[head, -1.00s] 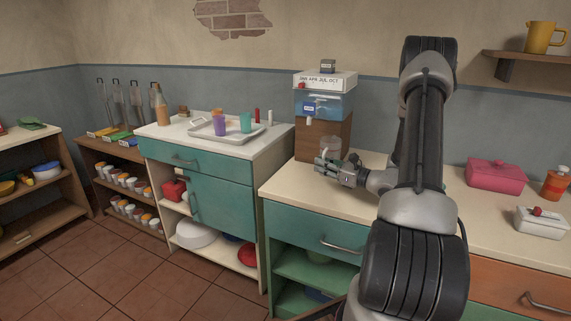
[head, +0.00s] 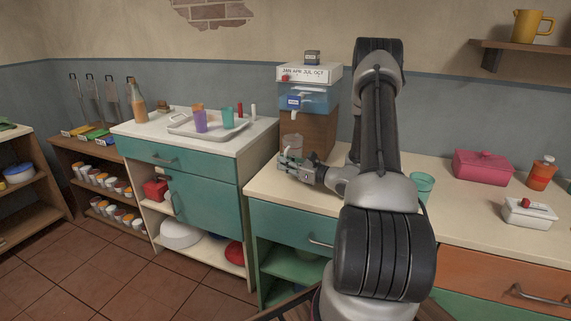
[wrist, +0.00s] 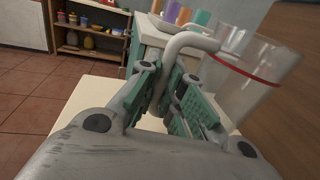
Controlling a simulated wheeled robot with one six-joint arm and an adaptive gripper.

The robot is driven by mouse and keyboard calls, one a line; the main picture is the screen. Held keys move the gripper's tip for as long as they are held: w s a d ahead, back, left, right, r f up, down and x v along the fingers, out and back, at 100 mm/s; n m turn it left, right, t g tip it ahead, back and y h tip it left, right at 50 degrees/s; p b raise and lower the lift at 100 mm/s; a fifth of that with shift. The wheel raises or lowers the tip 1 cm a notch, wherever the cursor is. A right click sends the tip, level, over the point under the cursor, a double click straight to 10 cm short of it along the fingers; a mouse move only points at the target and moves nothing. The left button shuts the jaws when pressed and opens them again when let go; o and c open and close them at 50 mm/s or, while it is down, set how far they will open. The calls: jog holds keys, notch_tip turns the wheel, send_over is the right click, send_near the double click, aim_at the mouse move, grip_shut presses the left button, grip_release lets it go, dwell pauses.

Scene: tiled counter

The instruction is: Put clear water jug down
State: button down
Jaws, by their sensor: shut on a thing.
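The clear water jug (head: 292,142) is see-through and stands in front of the wooden base of the water dispenser in the head view. In the wrist view the jug (wrist: 245,80) shows a red band and a pale handle, and it looks roughly upright. My gripper (head: 291,161) is shut on the jug's handle, with its green-padded fingers (wrist: 166,84) on either side of it. The jug is at the left end of the cream counter (head: 310,195). Its bottom is hidden by my gripper, so I cannot tell whether it touches the counter.
The water dispenser (head: 310,98) stands right behind the jug. A teal cup (head: 422,183), a pink box (head: 483,167), an orange bottle (head: 541,174) and a white box (head: 530,212) are on the right of the counter. A tray (head: 188,128) with cups is on the left cabinet.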

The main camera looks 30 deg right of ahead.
jog(key=shift+f, duration=0.15)
jog(key=c, duration=1.6)
grip_release()
jog(key=shift+o, duration=0.2)
